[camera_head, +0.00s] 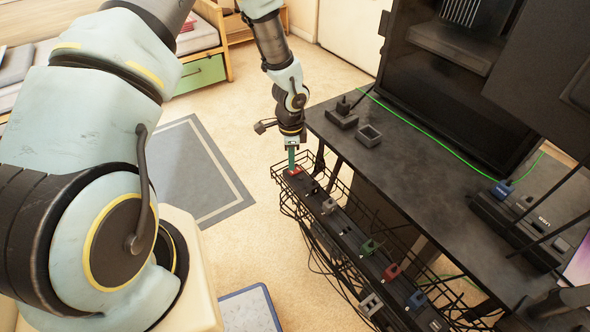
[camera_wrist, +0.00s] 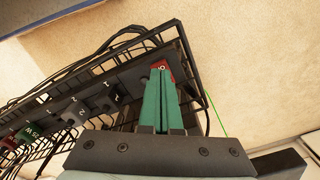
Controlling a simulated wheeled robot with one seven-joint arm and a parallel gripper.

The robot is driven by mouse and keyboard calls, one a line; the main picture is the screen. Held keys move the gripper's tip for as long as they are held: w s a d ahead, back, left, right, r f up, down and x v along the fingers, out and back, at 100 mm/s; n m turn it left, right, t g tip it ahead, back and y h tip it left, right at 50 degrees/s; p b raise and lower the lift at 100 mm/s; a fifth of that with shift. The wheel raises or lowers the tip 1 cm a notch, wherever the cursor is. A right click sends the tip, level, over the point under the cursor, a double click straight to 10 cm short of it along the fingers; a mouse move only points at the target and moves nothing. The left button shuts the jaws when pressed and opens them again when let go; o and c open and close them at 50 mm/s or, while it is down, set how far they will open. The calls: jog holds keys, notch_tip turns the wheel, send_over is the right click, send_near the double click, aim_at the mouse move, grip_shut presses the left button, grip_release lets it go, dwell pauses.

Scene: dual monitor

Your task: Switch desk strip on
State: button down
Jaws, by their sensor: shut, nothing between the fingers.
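The desk strip (camera_head: 345,235) is a long black power strip lying in a black wire basket along the desk's side, with several plugs in it. A red switch (camera_head: 293,171) sits at its far end; in the wrist view the red switch (camera_wrist: 163,68) shows just past my fingertips. My gripper (camera_head: 291,163) is shut and empty, pointing down at that end. In the wrist view its green fingers (camera_wrist: 160,76) lie side by side, with the tips over or against the red switch. I cannot tell whether they touch it. The fingers hide part of the switch, so its position is unclear.
The black wire basket (camera_head: 283,201) rims the strip closely. The dark desk (camera_head: 400,160) stands to the right, with a small socket block (camera_head: 341,115), a grey square holder (camera_head: 369,135) and another strip (camera_head: 515,228) on it. Loose cables hang below. Carpet to the left is open.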

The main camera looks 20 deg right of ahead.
aim_at(292, 172)
jog(key=shift+f+b, duration=0.65)
jog(key=shift+f, duration=0.25)
dwell(0.4)
jog(key=shift+r, duration=0.1)
jog(key=shift+r+p, duration=2.75)
jog(key=shift+r, duration=0.75)
jog(key=shift+f, duration=0.1)
jog(key=w+a+r+n+t, duration=0.1)
jog(key=w+a+r+n, duration=0.1)
jog(key=a+r+n, duration=0.5)
jog(key=w+a+r+n, duration=0.2)
jog(key=a+r+n, duration=0.1)
jog(key=a+r, duration=0.7)
jog(key=s+a+r+n, duration=0.8)
jog(key=a+r+n, duration=0.2)
jog(key=a, duration=0.3)
jog(key=shift+n+t, duration=0.3)
